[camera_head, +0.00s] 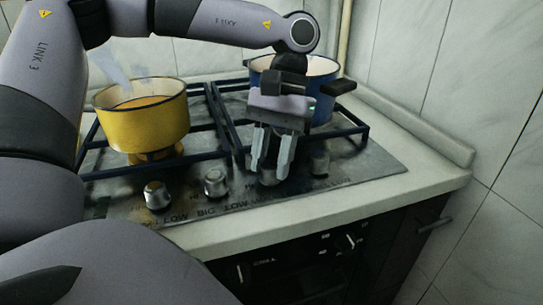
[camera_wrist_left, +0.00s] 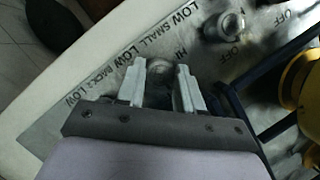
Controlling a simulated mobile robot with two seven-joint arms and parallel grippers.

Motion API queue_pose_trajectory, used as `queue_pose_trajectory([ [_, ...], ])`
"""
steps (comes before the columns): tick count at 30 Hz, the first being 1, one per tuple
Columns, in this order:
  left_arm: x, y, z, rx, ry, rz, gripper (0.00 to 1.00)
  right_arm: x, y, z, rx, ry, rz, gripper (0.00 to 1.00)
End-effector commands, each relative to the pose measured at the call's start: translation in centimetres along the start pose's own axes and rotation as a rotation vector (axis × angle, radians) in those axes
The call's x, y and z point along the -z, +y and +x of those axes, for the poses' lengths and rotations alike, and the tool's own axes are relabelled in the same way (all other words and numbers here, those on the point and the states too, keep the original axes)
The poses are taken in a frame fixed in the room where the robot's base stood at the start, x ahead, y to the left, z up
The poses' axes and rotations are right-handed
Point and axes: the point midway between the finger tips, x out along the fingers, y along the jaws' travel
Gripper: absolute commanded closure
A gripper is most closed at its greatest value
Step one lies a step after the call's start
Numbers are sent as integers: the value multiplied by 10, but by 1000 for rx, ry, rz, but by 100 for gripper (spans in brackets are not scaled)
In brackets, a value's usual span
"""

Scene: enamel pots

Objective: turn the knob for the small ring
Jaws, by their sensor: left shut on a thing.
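My left gripper (camera_head: 271,172) reaches down over the front of the hob and is shut on a metal knob (camera_head: 268,177). In the left wrist view the knob (camera_wrist_left: 158,71) sits between the two fingertips (camera_wrist_left: 157,75), its top partly showing. The word SMALL is printed on the panel near it, with LOW and HI marks around. Other knobs stand in the same row: one far left (camera_head: 157,194), one just left of the gripper (camera_head: 215,182) and one to its right (camera_head: 320,163). The held knob's pointer direction cannot be made out. My right gripper is not in view.
A yellow pot (camera_head: 143,120) stands on the left of the dark pan grid (camera_head: 212,120). A blue pot (camera_head: 323,105) with a dark handle stands behind my gripper. The pale counter edge (camera_head: 330,207) runs in front, and a tiled wall (camera_head: 445,80) closes the right.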

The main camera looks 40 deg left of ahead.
Motion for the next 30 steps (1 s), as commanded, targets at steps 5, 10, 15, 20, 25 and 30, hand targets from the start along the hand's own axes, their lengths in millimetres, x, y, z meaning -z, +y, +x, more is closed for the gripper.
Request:
queue_pose_trajectory([
  [5, 0, 0, 0, 6, 2, 16, 94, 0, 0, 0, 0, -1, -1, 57],
  [10, 0, 0, 0, 7, 2, 17, 94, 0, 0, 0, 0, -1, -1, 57],
  [15, 0, 0, 0, 7, 2, 17, 61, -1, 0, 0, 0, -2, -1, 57],
  [20, 0, 0, 0, 6, 1, 16, 40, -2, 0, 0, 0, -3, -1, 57],
  [25, 0, 0, 0, 6, 1, 15, 40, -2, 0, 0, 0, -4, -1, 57],
  [30, 0, 0, -1, 6, 1, 14, 40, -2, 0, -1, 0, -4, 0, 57],
])
